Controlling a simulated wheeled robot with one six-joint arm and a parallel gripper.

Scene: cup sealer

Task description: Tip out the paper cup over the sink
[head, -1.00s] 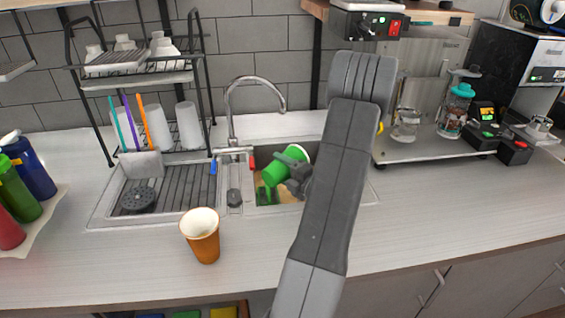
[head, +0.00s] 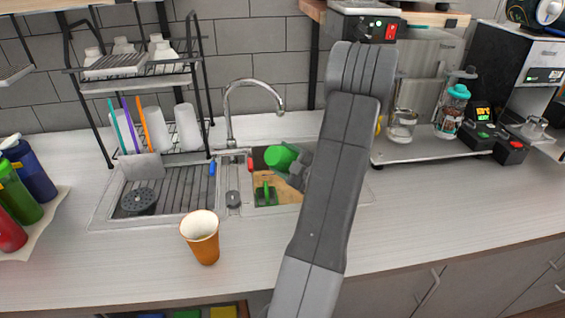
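A green cup (head: 280,157) is in my gripper (head: 296,168), above the right sink basin (head: 277,205). The cup lies tipped over, with its closed end towards me; its mouth is hidden. My gripper seems shut on the cup, though my arm hides part of the fingers. An orange paper cup (head: 203,240) with a pale inside stands upright on the counter in front of the sink, apart from my gripper. Whether anything is flowing from the green cup cannot be seen.
The tap (head: 231,115) arches behind the sink. A black dish rack (head: 140,80) stands at the left, and several coloured bottles (head: 33,170) stand at the far left. A metal machine (head: 435,152) with jars is at the right. The right front counter is clear.

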